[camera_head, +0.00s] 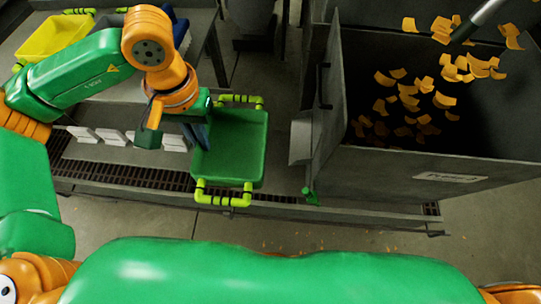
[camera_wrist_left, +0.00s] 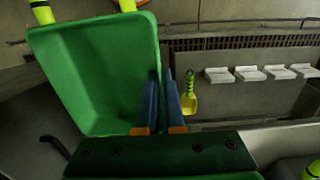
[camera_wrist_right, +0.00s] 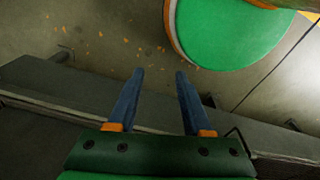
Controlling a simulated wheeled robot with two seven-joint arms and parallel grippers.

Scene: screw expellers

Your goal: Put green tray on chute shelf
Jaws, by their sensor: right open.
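The green tray (camera_head: 237,146), with yellow-green handles at two ends, is upright and empty left of the large grey bin in the head view. My left gripper (camera_head: 203,136) is at the tray's left wall. In the left wrist view its blue fingers (camera_wrist_left: 161,103) are close together, one inside and one outside the wall of the tray (camera_wrist_left: 95,75). I cannot tell whether the tray rests on the grated ledge (camera_head: 120,175) or is held above it. My right gripper (camera_wrist_right: 155,95) is open and empty over the floor and a dark grey edge; the head view does not show it.
The grey bin (camera_head: 420,182) holds orange flakes (camera_head: 420,100). A yellow tray (camera_head: 52,38) stands on a table at upper left. White blocks (camera_head: 115,137) line the ledge. A small yellow scoop (camera_wrist_left: 188,98) is beside the left fingers. Flakes are scattered on the floor (camera_head: 330,236).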

